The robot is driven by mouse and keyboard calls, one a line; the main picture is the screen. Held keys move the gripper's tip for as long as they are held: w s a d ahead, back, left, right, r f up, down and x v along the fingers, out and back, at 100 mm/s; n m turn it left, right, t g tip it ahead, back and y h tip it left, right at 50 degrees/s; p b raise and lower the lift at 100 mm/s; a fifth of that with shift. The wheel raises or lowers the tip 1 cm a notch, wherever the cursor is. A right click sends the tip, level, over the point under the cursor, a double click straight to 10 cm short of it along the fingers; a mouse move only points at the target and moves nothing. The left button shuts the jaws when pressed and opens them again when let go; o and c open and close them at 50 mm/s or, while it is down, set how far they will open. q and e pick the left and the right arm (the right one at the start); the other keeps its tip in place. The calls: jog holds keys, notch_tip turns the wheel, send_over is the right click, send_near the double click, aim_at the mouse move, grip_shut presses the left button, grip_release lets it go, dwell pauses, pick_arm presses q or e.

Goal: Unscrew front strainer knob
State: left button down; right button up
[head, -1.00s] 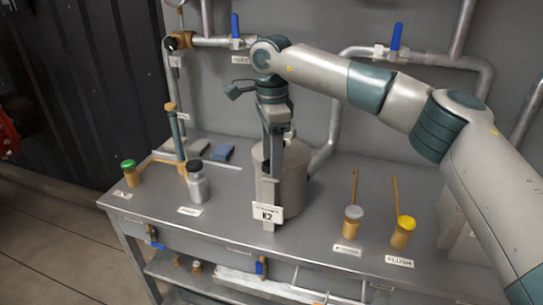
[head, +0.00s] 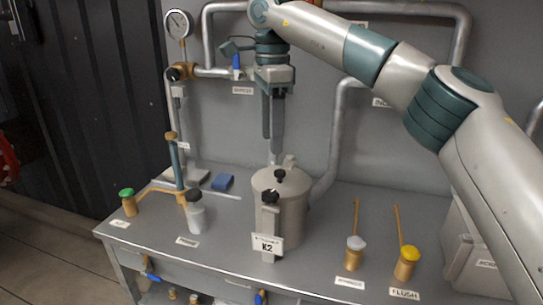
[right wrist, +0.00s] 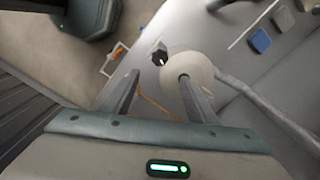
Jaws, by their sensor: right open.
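The strainer is a grey cylinder (head: 292,208) on the bench, with a black knob (head: 280,175) on its lid. A second black knob (head: 270,197), the front one, tops the upright bar in front of the cylinder, above the K2 tag (head: 267,244). My right gripper (head: 272,147) is open, empty and pointing down above the strainer, apart from both knobs. In the right wrist view a black knob (right wrist: 159,57) shows beyond and between the fingertips (right wrist: 159,75); the right fingertip overlaps the pale round lid (right wrist: 197,68). My left gripper is not in view.
A dark-capped bottle (head: 196,215), a green-topped brass fitting (head: 128,202) and a blue block (head: 222,182) are on the left. White-topped (head: 354,253) and yellow-topped (head: 406,263) brass valves stand at right. Pipes and a gauge (head: 178,25) line the wall.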

jog(key=shift+r, duration=1.85)
jog(key=shift+c, duration=0.6)
